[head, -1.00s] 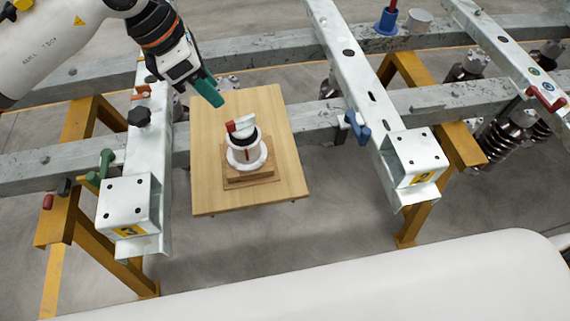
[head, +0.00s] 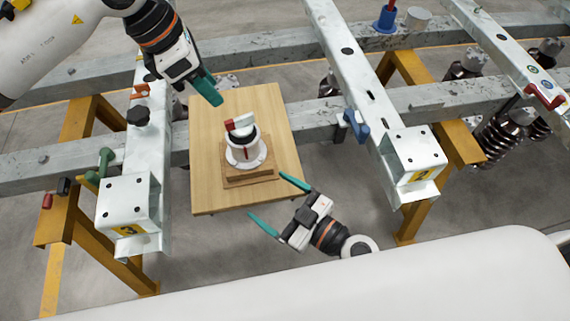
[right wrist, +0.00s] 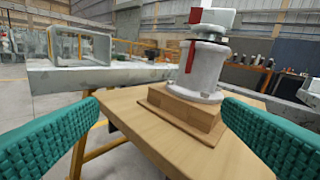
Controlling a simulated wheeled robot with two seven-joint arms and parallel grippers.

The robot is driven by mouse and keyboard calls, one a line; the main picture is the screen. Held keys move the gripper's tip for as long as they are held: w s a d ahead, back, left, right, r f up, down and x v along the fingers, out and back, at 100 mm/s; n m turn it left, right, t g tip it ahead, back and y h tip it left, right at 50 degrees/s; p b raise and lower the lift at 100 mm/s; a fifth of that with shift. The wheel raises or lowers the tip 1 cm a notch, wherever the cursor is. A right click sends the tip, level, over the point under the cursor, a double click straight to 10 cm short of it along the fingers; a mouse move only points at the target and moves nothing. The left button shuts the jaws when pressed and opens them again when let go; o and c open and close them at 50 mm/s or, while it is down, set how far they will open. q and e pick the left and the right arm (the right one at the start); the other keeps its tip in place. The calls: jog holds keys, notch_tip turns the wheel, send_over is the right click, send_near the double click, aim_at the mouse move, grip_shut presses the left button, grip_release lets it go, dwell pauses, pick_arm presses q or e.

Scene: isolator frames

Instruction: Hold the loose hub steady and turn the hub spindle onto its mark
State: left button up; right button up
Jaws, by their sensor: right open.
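The white hub (head: 240,158) stands upright on a stepped wooden block (head: 262,175) and carries a vertical red stripe on its front. The spindle (head: 246,122) on top has a white bar with a red end, which points left in the head view, off the stripe. The hub (right wrist: 208,70) and spindle (right wrist: 217,18) also show in the right wrist view. My right gripper (head: 266,198) is open and empty at the board's front edge, its teal fingers apart and short of the hub. My left gripper (head: 208,92) is above and behind the hub, not touching it; its finger gap is hidden.
The wooden board (head: 210,195) is bare around the block. Grey steel rails flank it, with a black knob (head: 138,116) and green handle (head: 105,160) at left and a blue clamp (head: 356,126) at right.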

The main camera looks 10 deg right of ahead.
aim_at(239, 141)
jog(key=shift+m+y, duration=0.5)
jog(key=shift+y, duration=0.3)
jog(key=w+d, duration=0.1)
jog(key=w, duration=0.1)
jog(key=w+d+r, duration=0.1)
jog(key=w, duration=0.1)
jog(key=w+d+r, duration=0.1)
jog(key=w, duration=0.1)
jog(key=shift+w, duration=0.15)
jog(key=x, duration=1.1)
jog(key=shift+w+a+f, duration=0.15)
jog(key=shift+w+a, duration=0.1)
jog(key=shift+a, duration=0.1)
jog(key=shift+c, duration=0.4)
